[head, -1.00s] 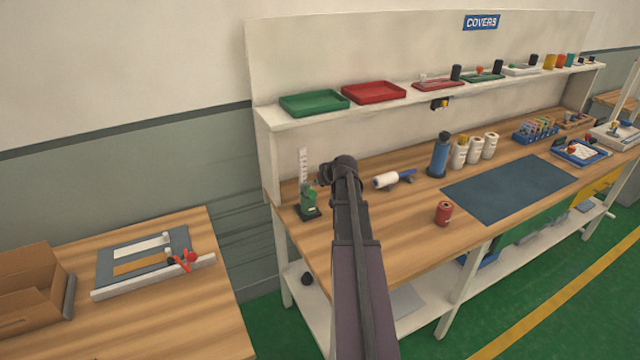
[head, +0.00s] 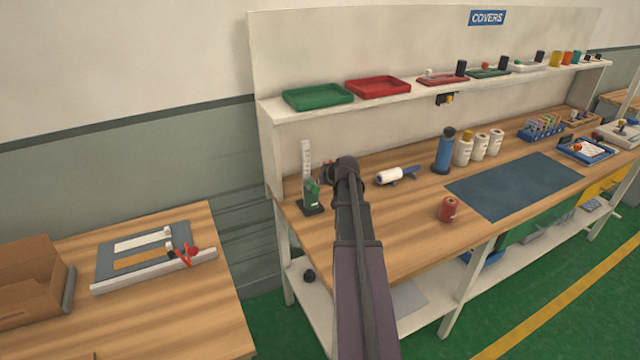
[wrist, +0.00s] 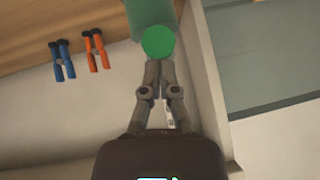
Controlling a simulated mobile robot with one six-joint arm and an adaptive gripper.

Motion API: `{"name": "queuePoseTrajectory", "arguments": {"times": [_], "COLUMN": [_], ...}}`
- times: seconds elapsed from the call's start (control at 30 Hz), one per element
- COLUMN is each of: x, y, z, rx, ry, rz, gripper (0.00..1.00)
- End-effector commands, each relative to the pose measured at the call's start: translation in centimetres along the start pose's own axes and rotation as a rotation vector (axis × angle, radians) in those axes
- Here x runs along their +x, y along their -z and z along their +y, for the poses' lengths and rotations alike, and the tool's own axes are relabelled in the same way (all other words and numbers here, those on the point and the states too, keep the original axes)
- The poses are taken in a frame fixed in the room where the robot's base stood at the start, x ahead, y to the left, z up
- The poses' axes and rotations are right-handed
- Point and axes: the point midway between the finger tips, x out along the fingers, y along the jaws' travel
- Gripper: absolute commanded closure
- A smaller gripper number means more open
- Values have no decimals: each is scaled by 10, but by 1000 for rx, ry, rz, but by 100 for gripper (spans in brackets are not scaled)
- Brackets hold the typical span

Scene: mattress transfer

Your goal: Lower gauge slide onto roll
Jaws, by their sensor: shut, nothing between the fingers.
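A gauge with an upright white scale (head: 306,158) stands on a dark base (head: 311,209) at the bench's left end. A green part (head: 312,191) sits low beside the scale; I cannot tell slide from roll there. My gripper (head: 328,178) is just right of the gauge, partly hidden by my own wrist. In the wrist view, my gripper (wrist: 160,65) is shut and empty, its tips just short of a bright green round face (wrist: 158,42). Behind this face is a duller green cylinder (wrist: 149,14). Whether the tips touch the face is unclear.
A white roll on a blue holder (head: 391,175) lies right of my gripper. A red roll (head: 450,209) stands near the bench front. A dark mat (head: 515,186) is bare. The shelf with a green tray (head: 318,96) hangs above. The wrist view shows orange pliers (wrist: 96,50) and blue pliers (wrist: 62,60).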

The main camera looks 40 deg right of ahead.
Motion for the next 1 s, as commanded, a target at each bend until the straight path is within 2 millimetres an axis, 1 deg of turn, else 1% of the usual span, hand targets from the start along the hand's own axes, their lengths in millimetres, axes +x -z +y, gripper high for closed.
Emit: {"name": "queuePoseTrajectory", "arguments": {"times": [0.03, 0.17, 0.6, 0.77, 1.0], "x": [4, 8, 7, 4, -6], "y": [-4, -8, -10, -7, 4], "z": [1, 1, 0, 0, -1], "rx": [0, 0, -3, -4, -2], "ry": [0, 0, 0, -1, 0], "rz": [0, -1, -8, -7, -1], "gripper": [100, 100, 100, 100, 100]}}
